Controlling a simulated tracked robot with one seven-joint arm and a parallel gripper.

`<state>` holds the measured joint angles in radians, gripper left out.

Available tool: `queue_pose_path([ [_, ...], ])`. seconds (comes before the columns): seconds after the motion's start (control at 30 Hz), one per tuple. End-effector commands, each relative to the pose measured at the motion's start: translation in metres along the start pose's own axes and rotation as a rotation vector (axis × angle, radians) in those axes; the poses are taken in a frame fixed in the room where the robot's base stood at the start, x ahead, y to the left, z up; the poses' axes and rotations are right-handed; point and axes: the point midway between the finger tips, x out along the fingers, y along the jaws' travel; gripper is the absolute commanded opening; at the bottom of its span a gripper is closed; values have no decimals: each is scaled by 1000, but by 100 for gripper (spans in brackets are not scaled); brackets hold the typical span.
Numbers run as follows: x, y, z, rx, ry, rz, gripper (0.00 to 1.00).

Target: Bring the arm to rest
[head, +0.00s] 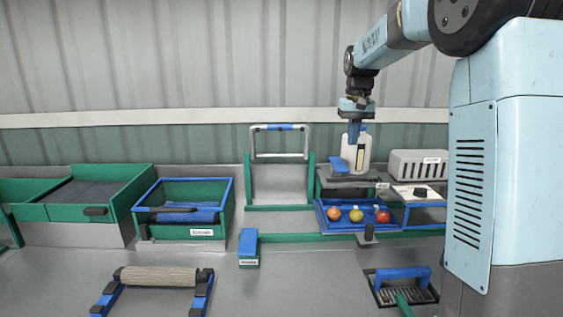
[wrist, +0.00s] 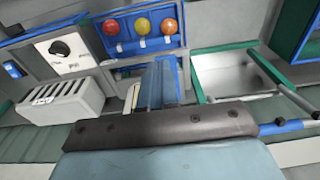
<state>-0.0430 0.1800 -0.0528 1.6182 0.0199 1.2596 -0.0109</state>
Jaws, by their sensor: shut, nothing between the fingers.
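My gripper (head: 354,134) hangs from my pale blue arm on the right side of the head view, fingers pointing down. It is shut and empty. It is in front of a white bottle (head: 363,150) that stands on a grey shelf, and hides part of it. I cannot tell whether they touch. In the wrist view the blue fingers (wrist: 166,82) show at the centre, above the dark edge of my gripper's body.
A white slotted box (head: 420,163) is to the right. A green crate (head: 184,190), a roller (head: 158,277) and a blue-handled brush (head: 402,273) lie around. The bench (head: 290,275) is clear at front centre.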

Motion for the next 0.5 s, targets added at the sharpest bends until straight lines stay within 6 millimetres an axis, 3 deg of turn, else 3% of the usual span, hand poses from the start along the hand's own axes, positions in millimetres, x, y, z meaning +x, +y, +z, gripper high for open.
queue_pose_path([
  [0.2, -26, 2, 62, 1, 69, -5, 0],
  [0.5, -43, 3, 148, 0, 164, -7, 0],
])
